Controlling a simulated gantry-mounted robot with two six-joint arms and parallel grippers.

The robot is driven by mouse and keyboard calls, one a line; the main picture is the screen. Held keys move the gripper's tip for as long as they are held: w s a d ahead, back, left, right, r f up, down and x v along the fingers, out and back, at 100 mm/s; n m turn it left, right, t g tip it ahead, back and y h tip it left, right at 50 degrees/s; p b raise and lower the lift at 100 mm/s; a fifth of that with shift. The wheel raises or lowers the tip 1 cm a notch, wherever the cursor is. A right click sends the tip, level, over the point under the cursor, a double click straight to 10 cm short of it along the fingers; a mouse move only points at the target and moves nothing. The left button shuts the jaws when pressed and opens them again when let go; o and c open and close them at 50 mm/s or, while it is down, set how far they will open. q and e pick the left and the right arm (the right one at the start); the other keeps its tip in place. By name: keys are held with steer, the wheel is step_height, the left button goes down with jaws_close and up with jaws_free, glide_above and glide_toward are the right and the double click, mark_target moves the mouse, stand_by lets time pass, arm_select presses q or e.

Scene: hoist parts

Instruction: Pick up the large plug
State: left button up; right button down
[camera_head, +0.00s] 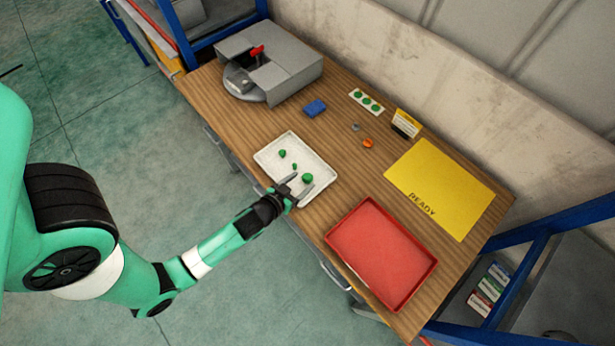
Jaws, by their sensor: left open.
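A white tray (268,158) near the front edge of the wooden table holds several green plugs. The largest-looking green plug (307,177) lies in the tray's lower right part. A slightly smaller green plug (282,154) and a small one (294,166) lie farther up and left in the tray. My left gripper (301,183) is open over the tray's near right corner, its fingers close to the largest plug. I cannot tell whether they touch it. My right gripper is not in view.
A red tray (381,255) stands right of the white tray, with a yellow READY mat (440,188) behind it.

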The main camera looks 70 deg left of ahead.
mark_target(307, 176)
arm_select(q)
steer(key=x, duration=0.5)
steer(key=shift+s+a+f, duration=0.1)
steer(key=shift+a+f, duration=0.05)
steer(key=shift+f, duration=0.05)
steer(key=shift+c, duration=0.2)
jaws_close()
steer(key=shift+r, duration=0.1)
